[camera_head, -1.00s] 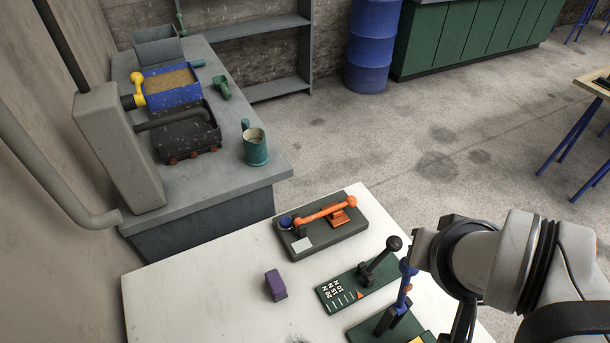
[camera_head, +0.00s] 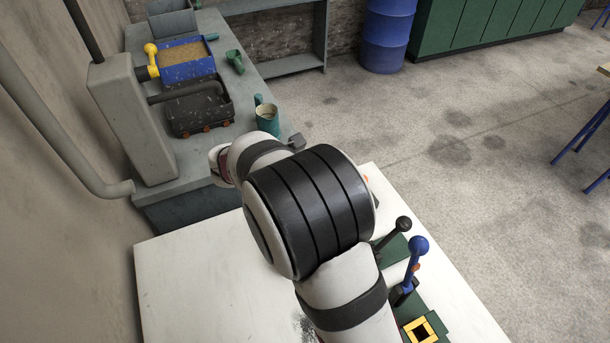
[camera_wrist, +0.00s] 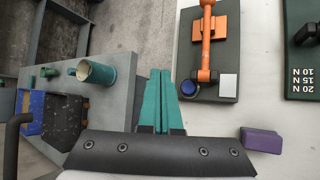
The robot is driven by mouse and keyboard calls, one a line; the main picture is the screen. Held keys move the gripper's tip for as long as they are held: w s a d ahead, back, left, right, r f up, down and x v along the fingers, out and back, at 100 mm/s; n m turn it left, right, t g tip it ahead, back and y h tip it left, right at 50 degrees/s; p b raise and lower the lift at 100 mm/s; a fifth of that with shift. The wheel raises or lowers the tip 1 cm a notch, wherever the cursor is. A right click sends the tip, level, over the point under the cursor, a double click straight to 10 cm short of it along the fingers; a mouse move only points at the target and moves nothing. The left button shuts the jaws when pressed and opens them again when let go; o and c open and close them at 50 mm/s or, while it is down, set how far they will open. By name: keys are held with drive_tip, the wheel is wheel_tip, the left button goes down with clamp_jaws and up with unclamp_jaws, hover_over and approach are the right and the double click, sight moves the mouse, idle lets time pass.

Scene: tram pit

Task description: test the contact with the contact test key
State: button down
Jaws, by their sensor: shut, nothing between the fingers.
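What looks like the contact test key is a dark base (camera_wrist: 223,55) with an orange lever (camera_wrist: 206,40) in the wrist view. It carries a blue round button (camera_wrist: 189,89) and a pale square plate (camera_wrist: 228,86) at its near end. In the head view my arm covers nearly all of it. My gripper (camera_wrist: 160,73) shows its two teal fingers shut together and empty. In the wrist view they lie left of the key's base, apart from it. The height of the fingers over the table is hard to tell.
A purple block (camera_wrist: 261,140) lies right of the fingers. A green force board (camera_wrist: 302,50) with a black-knobbed lever (camera_head: 403,224) and a blue-knobbed lever (camera_head: 418,245) stand further right. A grey bench (camera_head: 284,127) holds a teal mug (camera_head: 267,120), a blue tray (camera_head: 186,68) and a black tray (camera_head: 200,108).

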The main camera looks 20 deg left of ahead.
drive_tip(key=shift+f, duration=0.1)
drive_tip(key=shift+f, duration=4.35)
drive_tip(key=shift+f, duration=0.4)
drive_tip(key=shift+f, duration=0.5)
drive_tip(key=shift+r, duration=0.9)
drive_tip(key=shift+r, duration=0.1)
drive_tip(key=shift+r, duration=2.45)
